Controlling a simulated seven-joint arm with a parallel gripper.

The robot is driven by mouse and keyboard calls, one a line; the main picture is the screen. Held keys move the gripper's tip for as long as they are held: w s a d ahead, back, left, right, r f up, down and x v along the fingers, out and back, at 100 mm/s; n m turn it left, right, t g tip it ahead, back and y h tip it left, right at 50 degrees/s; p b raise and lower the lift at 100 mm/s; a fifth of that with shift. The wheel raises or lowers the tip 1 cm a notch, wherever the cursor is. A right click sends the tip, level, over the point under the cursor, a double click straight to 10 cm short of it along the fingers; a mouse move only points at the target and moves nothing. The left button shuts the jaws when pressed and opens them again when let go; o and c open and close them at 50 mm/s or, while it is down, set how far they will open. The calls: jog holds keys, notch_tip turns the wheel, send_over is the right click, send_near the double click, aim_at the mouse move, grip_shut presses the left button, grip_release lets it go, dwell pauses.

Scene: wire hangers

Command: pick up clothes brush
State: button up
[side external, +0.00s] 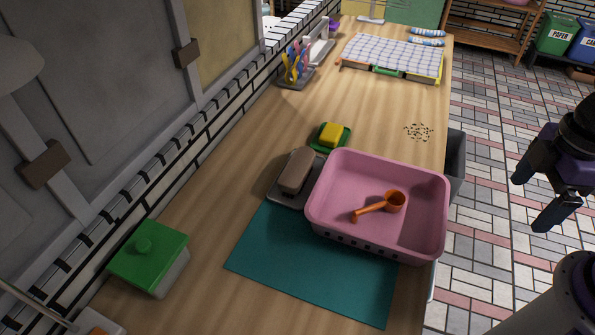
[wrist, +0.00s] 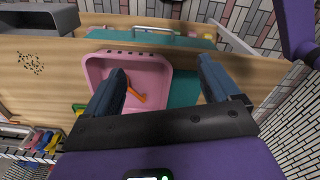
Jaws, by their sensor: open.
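A brown, rounded block (side external: 297,170), which looks like the clothes brush, lies on a grey tray (side external: 281,194) left of the pink basin. I cannot make out bristles. My gripper (side external: 530,202) is open and empty, at the right of the side view, out past the table's right edge and well apart from the brush. In the wrist view my gripper's two fingers (wrist: 162,65) stand wide apart with the pink basin beyond them. The brush does not show in that view; my gripper's body covers much of the lower picture.
The pink basin (side external: 330,205) holds an orange scoop (side external: 380,205) and stands partly on a teal mat (side external: 300,262). A yellow sponge on a green dish (side external: 331,135) lies behind the brush. A green-lidded box (side external: 150,257) stands front left. Bare wood lies left of the tray.

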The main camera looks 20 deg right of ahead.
jog(key=w+a+f+m+t+h, duration=0.25)
jog(key=w+a+m, duration=0.25)
jog(key=w+a, duration=0.5)
jog(key=w+a+f+m+t+h, duration=0.1)
jog(key=w+a+m+h, duration=0.2)
jog(key=w+a+m, duration=0.55)
jog(key=w+a+f+m+t+h, duration=0.25)
jog(key=w+a+f, duration=0.25)
jog(key=w+a, duration=0.4)
jog(key=m+t+h, duration=0.1)
jog(key=m+t, duration=0.2)
jog(key=m, duration=0.2)
send_near(297, 166)
jog(key=shift+g, duration=0.3)
jog(key=x, duration=0.4)
jog(key=shift+d+r, duration=0.1)
jog(key=shift+x, duration=3.3)
jog(key=shift+w+r, duration=0.1)
jog(key=shift+w, duration=0.05)
jog(key=c, duration=1.1)
